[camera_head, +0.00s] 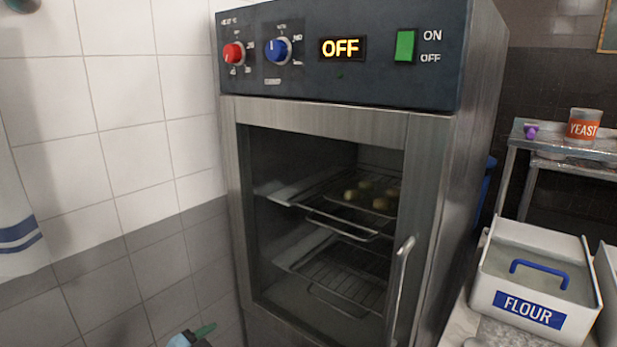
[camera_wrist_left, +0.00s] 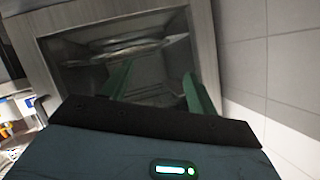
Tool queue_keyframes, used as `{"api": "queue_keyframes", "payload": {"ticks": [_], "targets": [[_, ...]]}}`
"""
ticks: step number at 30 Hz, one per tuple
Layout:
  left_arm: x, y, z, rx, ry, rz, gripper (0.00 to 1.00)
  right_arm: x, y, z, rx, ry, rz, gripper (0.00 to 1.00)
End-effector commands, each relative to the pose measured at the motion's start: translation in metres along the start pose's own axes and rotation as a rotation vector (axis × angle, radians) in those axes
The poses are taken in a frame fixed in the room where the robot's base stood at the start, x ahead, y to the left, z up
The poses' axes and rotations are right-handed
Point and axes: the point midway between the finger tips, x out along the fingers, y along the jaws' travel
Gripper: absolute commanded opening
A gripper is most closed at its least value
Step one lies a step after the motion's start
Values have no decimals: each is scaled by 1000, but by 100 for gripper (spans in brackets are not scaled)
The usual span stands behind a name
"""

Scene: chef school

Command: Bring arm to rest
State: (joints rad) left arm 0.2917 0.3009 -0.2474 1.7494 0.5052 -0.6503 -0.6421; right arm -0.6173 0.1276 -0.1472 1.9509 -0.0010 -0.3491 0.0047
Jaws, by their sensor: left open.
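My right gripper is not in view.
Several small rolls (camera_head: 372,193) lie on an upper rack inside the oven. A tiled wall (camera_head: 125,120) stands close on the left. A flour bin (camera_head: 525,312) sits on a counter at right. A yeast can (camera_head: 583,124) stands on a metal shelf behind it.

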Motion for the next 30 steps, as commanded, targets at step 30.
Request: {"api": "queue_keyframes", "payload": {"ticks": [30], "targets": [[-212, 240, 212, -587, -370, -97, 59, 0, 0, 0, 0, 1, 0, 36]]}}
